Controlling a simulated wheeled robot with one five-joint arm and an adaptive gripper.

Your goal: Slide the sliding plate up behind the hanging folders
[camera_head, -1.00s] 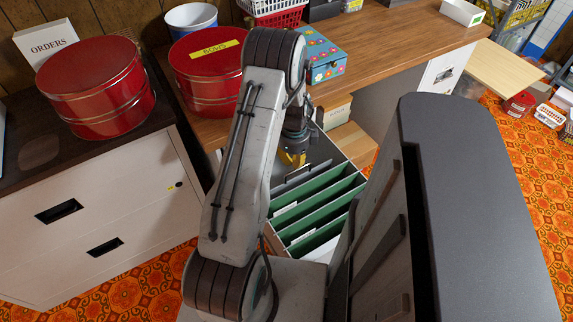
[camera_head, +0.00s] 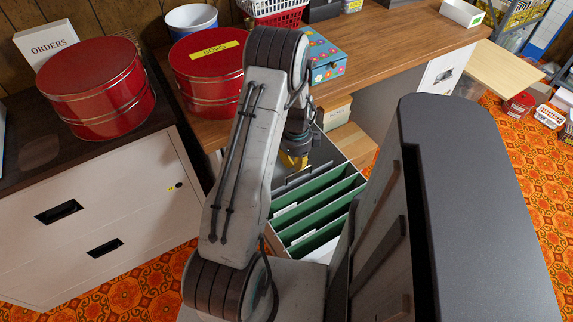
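The hanging folders (camera_head: 312,214) are green with white papers and hang in rows in an open file drawer (camera_head: 345,170). A dark grey plate (camera_head: 307,178) stands across the drawer behind the folders; it looks like the sliding plate. My gripper (camera_head: 293,161), with yellow on it, points down at the back of the drawer, just above or at the plate. My arm hides part of it, and its fingertips are not clear. I cannot tell whether it touches the plate.
A wooden desk (camera_head: 400,45) stands behind the drawer. A flowered box (camera_head: 325,58) is on the desk. My grey column fills the right. Patterned orange floor (camera_head: 525,185) is open at far right.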

